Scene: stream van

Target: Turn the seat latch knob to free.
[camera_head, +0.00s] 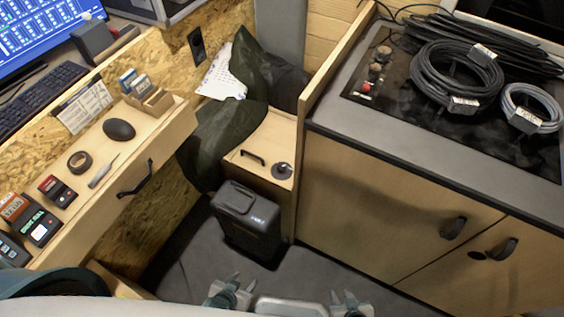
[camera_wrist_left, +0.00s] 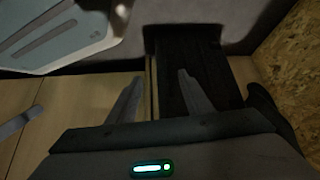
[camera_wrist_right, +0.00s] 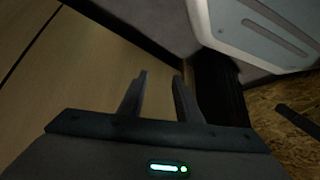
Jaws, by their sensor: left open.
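A dark round knob (camera_head: 282,170), which I take to be the seat latch knob, sits on top of the low wooden seat box (camera_head: 258,186), near its right edge. A black handle (camera_head: 252,158) is on the same lid, to the knob's left. The knob's exact turn is too small to read. My left gripper (camera_head: 226,280) is open and empty at the bottom of the head view, well short of the box; its fingers also show in the left wrist view (camera_wrist_left: 160,76). My right gripper (camera_head: 344,296) is open and empty, further right; its fingers show in the right wrist view (camera_wrist_right: 160,78).
A black case (camera_head: 246,224) stands on the floor in front of the seat box. A dark green jacket (camera_head: 222,128) hangs over the box's left side. A cabinet (camera_head: 378,205) with coiled cables (camera_head: 455,82) on top borders the right. A drawer unit (camera_head: 122,180) borders the left.

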